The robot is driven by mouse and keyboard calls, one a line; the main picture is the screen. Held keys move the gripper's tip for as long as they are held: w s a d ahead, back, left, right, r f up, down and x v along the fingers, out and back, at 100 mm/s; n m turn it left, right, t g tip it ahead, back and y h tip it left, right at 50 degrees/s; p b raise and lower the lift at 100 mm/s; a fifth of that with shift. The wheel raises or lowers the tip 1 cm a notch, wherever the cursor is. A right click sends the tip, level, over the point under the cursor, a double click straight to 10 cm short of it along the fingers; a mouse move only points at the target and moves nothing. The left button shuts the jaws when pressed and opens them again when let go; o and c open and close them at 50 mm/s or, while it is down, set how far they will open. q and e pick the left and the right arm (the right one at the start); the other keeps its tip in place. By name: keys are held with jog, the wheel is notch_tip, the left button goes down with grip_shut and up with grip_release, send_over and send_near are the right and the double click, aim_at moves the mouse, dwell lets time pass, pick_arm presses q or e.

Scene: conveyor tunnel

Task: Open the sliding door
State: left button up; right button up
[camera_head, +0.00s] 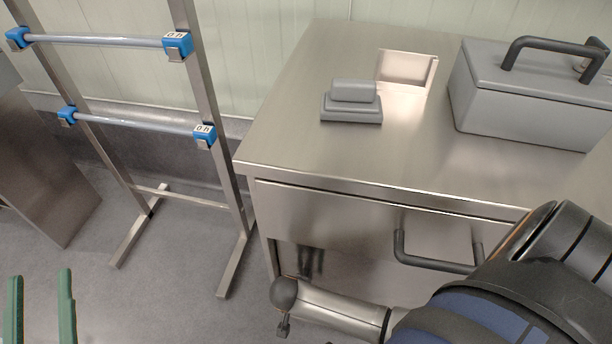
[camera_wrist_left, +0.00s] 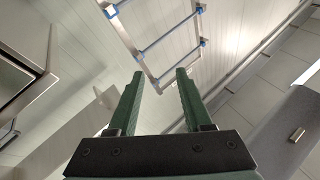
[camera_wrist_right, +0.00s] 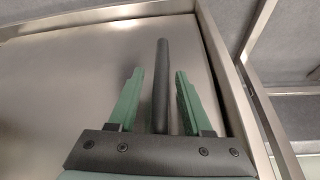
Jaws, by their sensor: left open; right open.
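A flat metal panel (camera_wrist_right: 70,75) in a metal frame fills much of the right wrist view; it looks like the sliding door. A dark upright bar handle (camera_wrist_right: 162,60) stands out in front of it. My right gripper (camera_wrist_right: 159,73) is open, with one green finger on each side of the bar. I cannot tell whether either finger touches it. The head view does not show this gripper's fingers. My left gripper (camera_head: 40,275) is open and empty at the lower left of the head view. It also shows in the left wrist view (camera_wrist_left: 159,73).
A metal cabinet (camera_head: 330,200) with a dark-handled drawer (camera_head: 440,265) stands in the middle. On it are a grey block (camera_head: 352,105) and a grey lidded box (camera_head: 530,100). A metal rack (camera_head: 215,150) with blue-clamped bars stands left. Floor (camera_head: 180,300) between is clear.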

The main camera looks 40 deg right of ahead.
pick_arm(q)
jog(key=shift+s+d+r+m+t+h, duration=0.2)
jog(key=shift+r+h, duration=0.1)
jog(key=shift+r, duration=0.3)
jog(key=shift+s+d+r+m+t+h, duration=0.1)
jog(key=shift+s+r+m+h, duration=0.15)
jog(key=shift+r, duration=0.3)
pick_arm(e)
jog(key=shift+f, duration=0.2)
jog(key=shift+c, duration=0.4)
jog(key=shift+d, duration=0.1)
grip_shut()
